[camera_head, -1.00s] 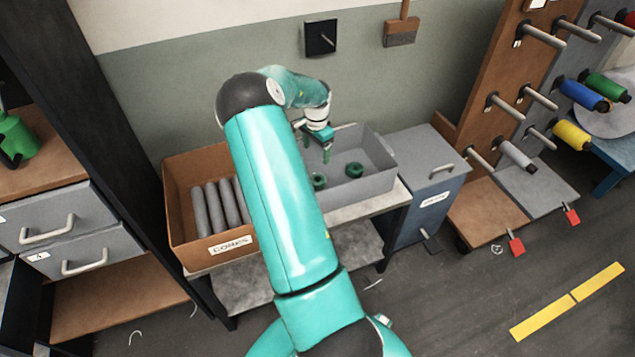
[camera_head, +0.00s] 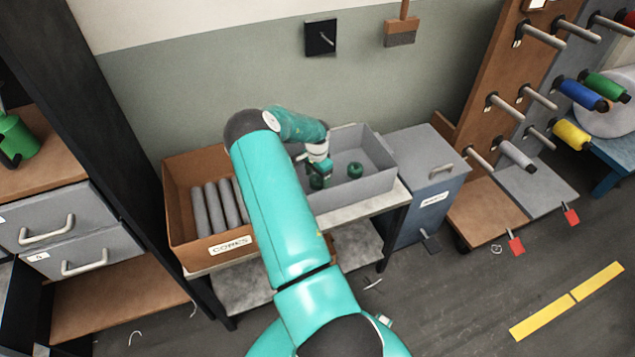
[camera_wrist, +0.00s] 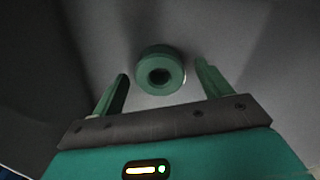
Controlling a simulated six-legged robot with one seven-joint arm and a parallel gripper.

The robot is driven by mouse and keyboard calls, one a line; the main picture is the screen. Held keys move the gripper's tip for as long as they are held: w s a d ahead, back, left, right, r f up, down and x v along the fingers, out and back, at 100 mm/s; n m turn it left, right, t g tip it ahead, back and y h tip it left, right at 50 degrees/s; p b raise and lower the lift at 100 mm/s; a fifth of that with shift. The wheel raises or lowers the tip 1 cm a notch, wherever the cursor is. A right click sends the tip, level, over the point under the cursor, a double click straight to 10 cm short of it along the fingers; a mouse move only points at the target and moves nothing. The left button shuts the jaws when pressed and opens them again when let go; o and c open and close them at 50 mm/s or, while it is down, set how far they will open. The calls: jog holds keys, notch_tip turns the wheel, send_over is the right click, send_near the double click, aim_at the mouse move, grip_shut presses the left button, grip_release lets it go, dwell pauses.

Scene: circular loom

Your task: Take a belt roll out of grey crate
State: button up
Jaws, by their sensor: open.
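The grey crate (camera_head: 368,187) stands on the bench in the head view, right of the brown crate. A dark green belt roll (camera_head: 355,170) lies on its floor towards the right. My gripper (camera_head: 318,183) is down inside the crate, left of that roll, and hides what is beneath it. In the wrist view a green belt roll (camera_wrist: 160,71) with a dark centre hole lies ahead, between the lines of my two fingers. My gripper (camera_wrist: 160,88) is open there, with a finger on each side and visible gaps to the roll.
The brown crate (camera_head: 190,247) labelled CORES holds several grey cylinders (camera_head: 215,206) to the left. A grey-blue bin (camera_head: 425,200) stands right of the grey crate. The grey crate's walls rise around my gripper.

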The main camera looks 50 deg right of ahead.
jog(key=shift+f, duration=0.65)
jog(key=c, duration=1.1)
jog(key=shift+r, duration=0.1)
